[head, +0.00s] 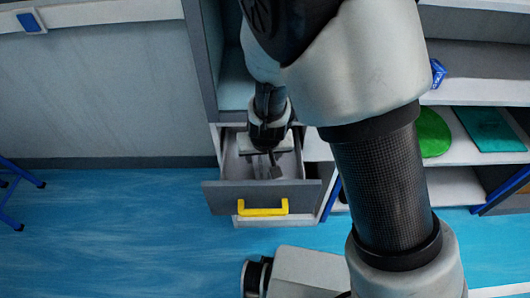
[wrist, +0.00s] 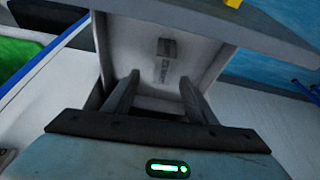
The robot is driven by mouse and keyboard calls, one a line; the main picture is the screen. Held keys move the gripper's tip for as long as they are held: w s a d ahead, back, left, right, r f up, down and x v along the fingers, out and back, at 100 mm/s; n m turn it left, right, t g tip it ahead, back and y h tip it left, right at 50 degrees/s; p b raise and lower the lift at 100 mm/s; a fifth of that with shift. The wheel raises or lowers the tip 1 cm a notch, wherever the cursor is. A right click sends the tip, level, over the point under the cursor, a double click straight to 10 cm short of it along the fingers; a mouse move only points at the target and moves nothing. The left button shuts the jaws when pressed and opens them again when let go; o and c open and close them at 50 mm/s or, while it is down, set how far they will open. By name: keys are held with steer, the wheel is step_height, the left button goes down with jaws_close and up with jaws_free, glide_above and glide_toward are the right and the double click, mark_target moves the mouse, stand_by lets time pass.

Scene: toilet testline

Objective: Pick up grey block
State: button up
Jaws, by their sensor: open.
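A small grey block (wrist: 167,47) lies on the floor of the open drawer (wrist: 118,42) in the wrist view. In the head view the block (head: 276,172) shows small inside the drawer (head: 238,168), close to the drawer front. My gripper (wrist: 160,82) is open in the wrist view, with a finger on each side and nothing between them. The block appears beyond the fingertips, roughly in line with the gap. In the head view my gripper (head: 271,157) is over the drawer, and the arm hides part of the drawer's back.
The drawer front carries a yellow handle (head: 263,207) and its walls surround the block. Shelves at the right hold a green round item (head: 432,132) and a teal flat item (head: 489,129). The blue floor (head: 110,235) in front is clear at the left.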

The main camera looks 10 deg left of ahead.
mark_target(260, 162)
steer(key=x, duration=0.2)
steer(key=b+x, duration=0.1)
steer(key=x, duration=0.2)
steer(key=b+x, duration=0.1)
steer(key=x, duration=0.2)
steer(key=shift+s+a, duration=0.2)
steer(key=shift+a, duration=0.05)
steer(key=shift+r, duration=0.1)
